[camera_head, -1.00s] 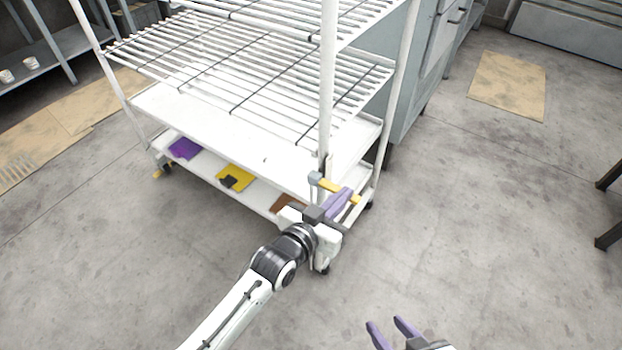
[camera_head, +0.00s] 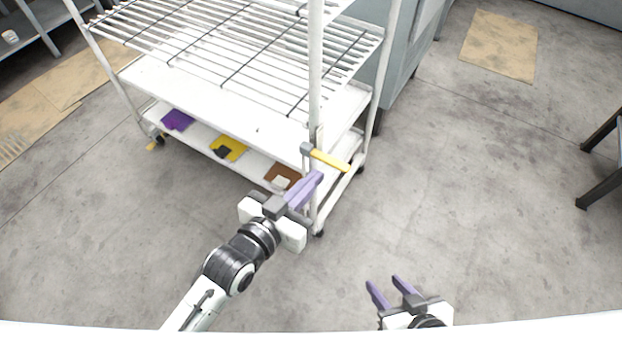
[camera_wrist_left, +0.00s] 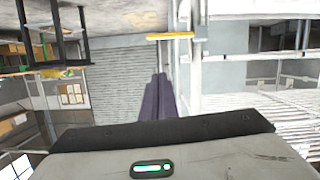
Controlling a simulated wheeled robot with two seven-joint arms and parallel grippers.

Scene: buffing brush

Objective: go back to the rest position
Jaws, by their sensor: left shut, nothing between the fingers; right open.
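My left gripper (camera_head: 305,190) is in front of the white rack's near corner post. Its purple fingers are shut with nothing between them. In the left wrist view the shut fingers (camera_wrist_left: 158,97) point away from the camera. A brush with a yellow handle and grey head (camera_head: 327,158) is at the rack's corner post, just beyond the left fingertips and apart from them in the picture. Its yellow handle (camera_wrist_left: 170,36) also shows in the left wrist view. My right gripper (camera_head: 388,284) is open and empty over the floor at the lower right.
The white wire rack (camera_head: 225,95) stands on wheels. Its bottom shelf carries a purple pad (camera_head: 177,119), a yellow pad (camera_head: 230,147) and a brown pad (camera_head: 281,177). A dark-legged piece of furniture (camera_head: 600,190) is at the right. The floor (camera_head: 470,200) between is clear.

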